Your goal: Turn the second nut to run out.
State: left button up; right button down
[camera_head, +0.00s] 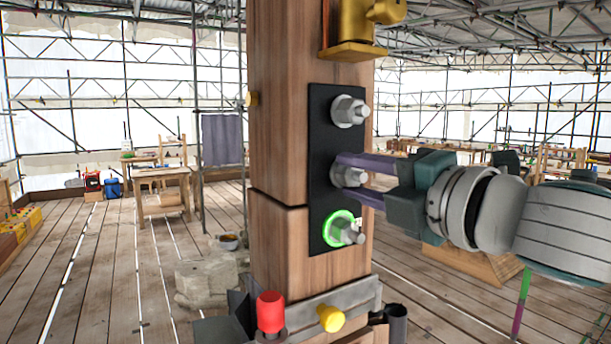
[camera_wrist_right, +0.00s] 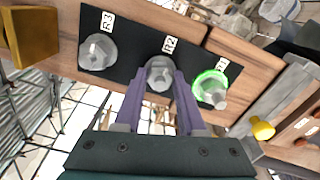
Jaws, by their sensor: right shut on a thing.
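A black plate (camera_head: 319,130) on the wooden post carries three grey nuts in a column. The middle nut (camera_head: 346,173), labelled R2 in the right wrist view (camera_wrist_right: 158,72), sits between the purple fingers of my right gripper (camera_head: 352,179). The gripper is shut on it, with one finger on each side. The top nut (camera_head: 349,110) is labelled R3 in the wrist view (camera_wrist_right: 97,53). The bottom nut (camera_head: 345,232) has a glowing green ring around its base. A bolt end stands out from each nut.
The wooden post (camera_head: 278,120) fills the middle. A brass fitting (camera_head: 352,30) sits above the plate. Below are a metal band (camera_head: 345,300), a red cap (camera_head: 270,312) and a yellow knob (camera_head: 331,318). A stone block (camera_head: 205,283) lies on the floor behind, left of the post.

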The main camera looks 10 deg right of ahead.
jog(key=shift+d, duration=0.1)
jog(key=c, duration=0.5)
grip_release()
jog(key=shift+s+d+f+b, duration=0.1)
jog(key=shift+s+b, duration=0.2)
jog(key=shift+s, duration=0.1)
jog(key=b+v, duration=0.4)
jog(key=v, duration=0.5)
jog(key=shift+b, duration=0.3)
